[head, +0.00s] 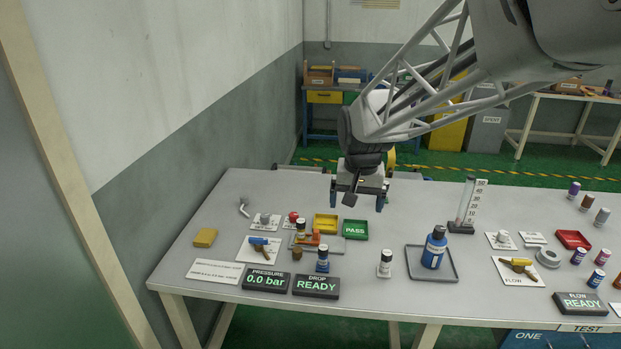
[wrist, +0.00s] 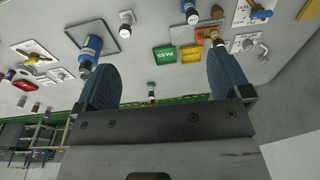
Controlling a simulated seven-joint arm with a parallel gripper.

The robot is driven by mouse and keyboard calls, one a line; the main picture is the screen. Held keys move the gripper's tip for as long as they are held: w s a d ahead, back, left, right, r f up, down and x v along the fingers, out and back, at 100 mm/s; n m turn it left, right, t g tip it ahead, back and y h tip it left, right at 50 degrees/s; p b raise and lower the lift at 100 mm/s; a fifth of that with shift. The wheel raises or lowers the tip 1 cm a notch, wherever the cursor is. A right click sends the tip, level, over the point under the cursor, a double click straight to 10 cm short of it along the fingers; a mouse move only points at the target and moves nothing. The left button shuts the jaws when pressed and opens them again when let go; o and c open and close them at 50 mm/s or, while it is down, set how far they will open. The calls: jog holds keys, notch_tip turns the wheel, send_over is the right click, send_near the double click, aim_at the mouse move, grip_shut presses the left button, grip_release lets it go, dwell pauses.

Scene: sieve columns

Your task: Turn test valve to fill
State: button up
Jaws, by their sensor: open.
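A valve with a blue lever (head: 258,241) and a brown-orange part sits on a white card at the left of the table, behind the pressure display (head: 265,281), which reads 0.0 bar. It also shows at the upper right of the wrist view (wrist: 261,13). A second valve with a yellow lever (head: 521,262) sits on a card marked FLOW at the right. I cannot read which valve is the test valve or its position marks. My gripper (head: 357,194) is open and empty above the back of the table, right of and well apart from the blue-lever valve.
A blue bottle (head: 434,248) stands in a grey tray (head: 452,277). A yellow tray (head: 326,223) and a green PASS tray (head: 355,229) lie below my gripper. A tall measuring cylinder (head: 467,204) stands to the right. Small vials and a yellow block (head: 205,237) surround the left station.

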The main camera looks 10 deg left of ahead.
jog(key=w+a+f, duration=0.8)
jog(key=w+a, duration=0.2)
jog(key=a, duration=0.4)
jog(key=g, duration=0.1)
send_over(258, 239)
notch_tip(258, 239, down, 13)
jog(key=shift+f, duration=3.9)
jog(key=shift+c, duration=0.3)
jog(key=c, duration=0.9)
